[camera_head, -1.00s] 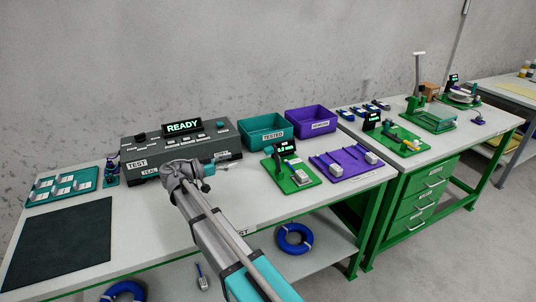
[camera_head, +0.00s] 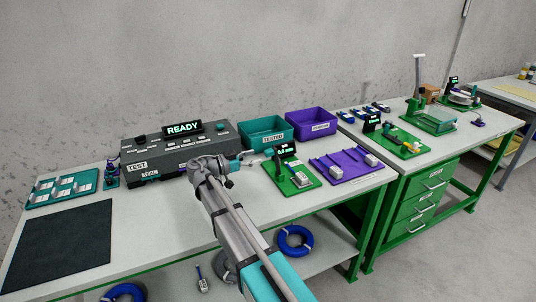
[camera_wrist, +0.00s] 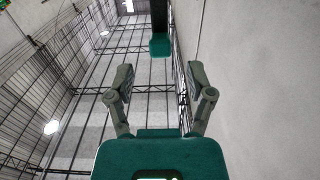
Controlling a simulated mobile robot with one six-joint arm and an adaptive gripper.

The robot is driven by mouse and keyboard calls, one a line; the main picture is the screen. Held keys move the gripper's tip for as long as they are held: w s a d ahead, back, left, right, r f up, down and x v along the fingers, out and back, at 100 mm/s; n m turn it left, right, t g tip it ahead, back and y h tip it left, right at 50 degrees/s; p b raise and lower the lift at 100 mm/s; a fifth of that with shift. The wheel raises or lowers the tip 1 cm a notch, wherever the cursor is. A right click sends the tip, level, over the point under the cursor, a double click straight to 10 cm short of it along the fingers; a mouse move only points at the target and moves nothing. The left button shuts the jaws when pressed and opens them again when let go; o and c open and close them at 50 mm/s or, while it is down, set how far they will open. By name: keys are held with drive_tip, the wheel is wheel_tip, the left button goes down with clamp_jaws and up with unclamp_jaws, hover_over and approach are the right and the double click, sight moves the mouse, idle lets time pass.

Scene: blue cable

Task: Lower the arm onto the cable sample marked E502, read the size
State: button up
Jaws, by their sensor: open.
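My gripper (camera_head: 262,158) is in the head view, left of the green gauge stand (camera_head: 276,172) and above the bench. In the wrist view the two fingers of my gripper (camera_wrist: 157,78) are spread, with nothing between them. The gauge stand has a lit display (camera_head: 286,150) that seems to read 0.0 mm. A small pale block (camera_head: 300,179) lies on its green base. A purple rack (camera_head: 332,166) to its right holds grey samples, one at its right end (camera_head: 370,159). I cannot read E502 on any sample.
A dark TEST console (camera_head: 150,168) showing READY stands behind my arm. Teal (camera_head: 263,141) and purple (camera_head: 311,131) bins stand at the back. A teal tray (camera_head: 40,199) with several samples and a dark mat (camera_head: 58,245) lie left. The bench's front middle is clear.

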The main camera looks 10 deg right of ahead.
sight(265, 154)
drive_tip(key=shift+x, duration=2.85)
clamp_jaws()
